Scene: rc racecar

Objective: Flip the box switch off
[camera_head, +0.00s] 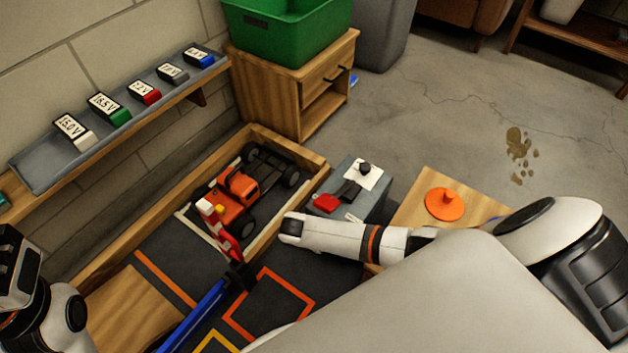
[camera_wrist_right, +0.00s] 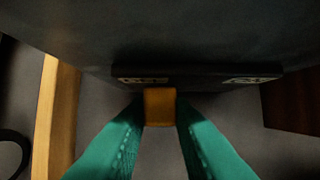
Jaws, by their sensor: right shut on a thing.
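In the right wrist view a dark box face fills the top, with a black plate (camera_wrist_right: 195,78) bearing two pale labels, one at each side; their words are too blurred to read. An orange-yellow switch block (camera_wrist_right: 160,105) sticks out below the plate, nearer the left label. My right gripper (camera_wrist_right: 160,112) has its teal fingers on both sides of this block, shut on it. In the head view my right arm crosses in front of a grey box (camera_head: 372,190); its fingers and the switch are hidden there. My left arm shows at the lower left, its fingers out of view.
An orange racecar (camera_head: 238,195) sits in a wooden-edged bay left of the grey box. A red piece (camera_head: 326,203) lies on the box top. An orange disc (camera_head: 445,204) lies on a wooden surface at right. A shelf (camera_head: 40,170) holds several labelled packs. A green bin (camera_head: 285,30) stands behind.

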